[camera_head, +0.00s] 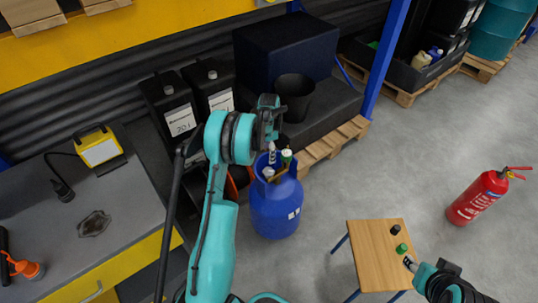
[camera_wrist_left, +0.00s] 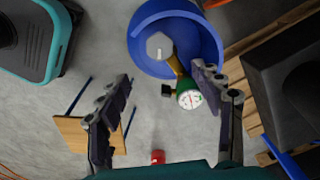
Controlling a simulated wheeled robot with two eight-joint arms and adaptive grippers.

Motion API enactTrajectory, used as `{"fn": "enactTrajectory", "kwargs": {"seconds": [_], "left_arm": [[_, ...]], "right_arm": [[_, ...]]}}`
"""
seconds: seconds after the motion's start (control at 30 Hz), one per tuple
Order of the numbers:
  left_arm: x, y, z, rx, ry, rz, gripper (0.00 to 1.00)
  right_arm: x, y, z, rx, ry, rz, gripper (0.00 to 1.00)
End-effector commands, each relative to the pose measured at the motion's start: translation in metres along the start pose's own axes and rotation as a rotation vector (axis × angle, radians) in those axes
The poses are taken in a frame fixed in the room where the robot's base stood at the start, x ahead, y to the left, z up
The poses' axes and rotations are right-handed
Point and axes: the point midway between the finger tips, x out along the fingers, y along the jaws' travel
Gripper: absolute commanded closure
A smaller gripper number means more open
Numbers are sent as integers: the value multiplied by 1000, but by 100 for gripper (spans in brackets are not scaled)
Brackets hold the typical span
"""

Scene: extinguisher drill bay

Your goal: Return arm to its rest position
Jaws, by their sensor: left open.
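The cylinder also shows there (camera_wrist_left: 148,58), with a grey hex cap (camera_wrist_left: 159,46), a brass valve stem and a green-rimmed gauge (camera_wrist_left: 189,100) close to one finger. Whether that finger touches the gauge I cannot tell. My right gripper (camera_head: 409,262) is beside the wooden stool (camera_head: 378,263) at the lower right, partly cut off; its jaw state is unclear.
A black knob (camera_head: 395,229) and a green knob (camera_head: 401,248) lie on the stool. A red extinguisher (camera_head: 480,196) stands on open floor at right. Black canisters (camera_head: 172,105) and a pallet (camera_head: 334,141) with dark boxes stand behind the cylinder. A grey workbench (camera_head: 110,225) is at left.

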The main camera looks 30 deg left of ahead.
Motion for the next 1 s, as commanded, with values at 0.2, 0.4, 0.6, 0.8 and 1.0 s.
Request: {"fn": "enactTrajectory", "kwargs": {"seconds": [0.2,0.4,0.6,0.8,1.0], "left_arm": [[0,0,0,0,0,0,34],[0,0,0,-1,0,-1,34],[-40,18,-9,-48,20,-36,34],[-120,70,-20,-172,83,-116,34],[-183,136,-18,-306,171,-184,34]], "right_arm": [[0,0,0,0,0,0,60],[0,0,0,0,0,0,60],[0,0,0,0,0,0,60],[0,0,0,0,0,0,60],[0,0,0,0,0,0,60]]}}
